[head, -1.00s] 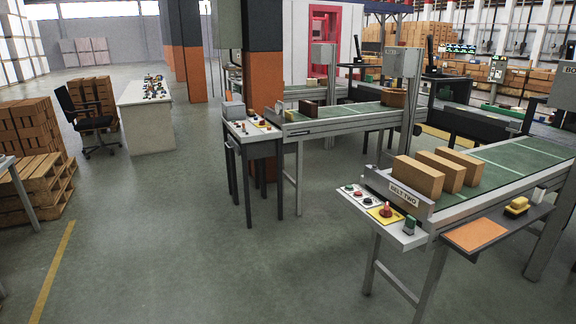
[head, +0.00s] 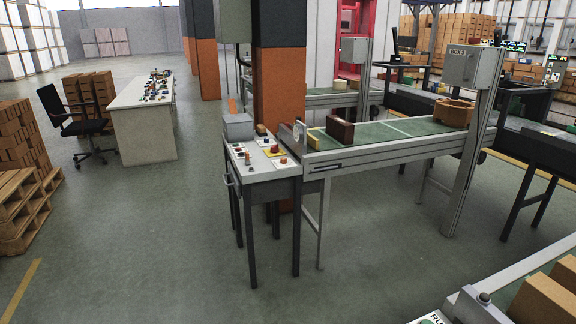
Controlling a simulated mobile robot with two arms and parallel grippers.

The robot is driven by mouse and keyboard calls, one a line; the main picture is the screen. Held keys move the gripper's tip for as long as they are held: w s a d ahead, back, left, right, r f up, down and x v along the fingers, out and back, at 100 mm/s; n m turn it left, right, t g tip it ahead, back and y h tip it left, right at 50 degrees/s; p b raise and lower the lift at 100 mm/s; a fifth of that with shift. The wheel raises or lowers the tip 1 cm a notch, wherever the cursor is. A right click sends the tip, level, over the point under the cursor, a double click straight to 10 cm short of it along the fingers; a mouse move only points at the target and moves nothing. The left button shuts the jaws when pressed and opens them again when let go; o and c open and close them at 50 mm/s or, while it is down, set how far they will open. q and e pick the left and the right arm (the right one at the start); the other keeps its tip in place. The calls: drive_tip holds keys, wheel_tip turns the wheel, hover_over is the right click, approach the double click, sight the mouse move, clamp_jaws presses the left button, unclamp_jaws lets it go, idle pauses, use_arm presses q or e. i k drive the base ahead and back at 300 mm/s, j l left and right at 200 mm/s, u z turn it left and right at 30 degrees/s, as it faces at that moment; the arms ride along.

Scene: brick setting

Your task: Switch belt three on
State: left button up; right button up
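A conveyor with a green belt (head: 392,130) stands in the middle right. I cannot read a belt name on it, so I cannot tell if it is belt three. A small control table (head: 256,166) stands at its left end. Its white top carries several small buttons, including a red one (head: 283,161) on a yellow plate. The button labels are too small to read. Neither of my grippers is in view.
Another conveyor's end with cardboard boxes (head: 541,302) fills the lower right corner. An orange and dark column (head: 280,90) stands behind the control table. A white desk (head: 143,130), a black chair (head: 77,122) and pallets (head: 22,205) are at left. The floor (head: 150,250) in front is clear.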

sight(274, 149)
drive_tip(key=i+l+u, duration=0.1)
drive_tip(key=i, duration=0.5)
drive_tip(key=i+l+u, duration=0.1)
drive_tip(key=i, duration=0.5)
drive_tip(key=i+j+z, duration=0.1)
drive_tip(key=i+j, duration=0.25)
drive_tip(key=i+j+z, duration=0.15)
drive_tip(key=i+j, duration=0.3)
drive_tip(key=i+j+z, duration=0.1)
drive_tip(key=i+j, duration=0.3)
drive_tip(key=i+j+z, duration=0.15)
drive_tip(key=i+j, duration=0.2)
drive_tip(key=j, duration=0.15)
drive_tip(key=i+j+z, duration=0.1)
drive_tip(key=i+j, duration=0.2)
drive_tip(key=j, duration=0.25)
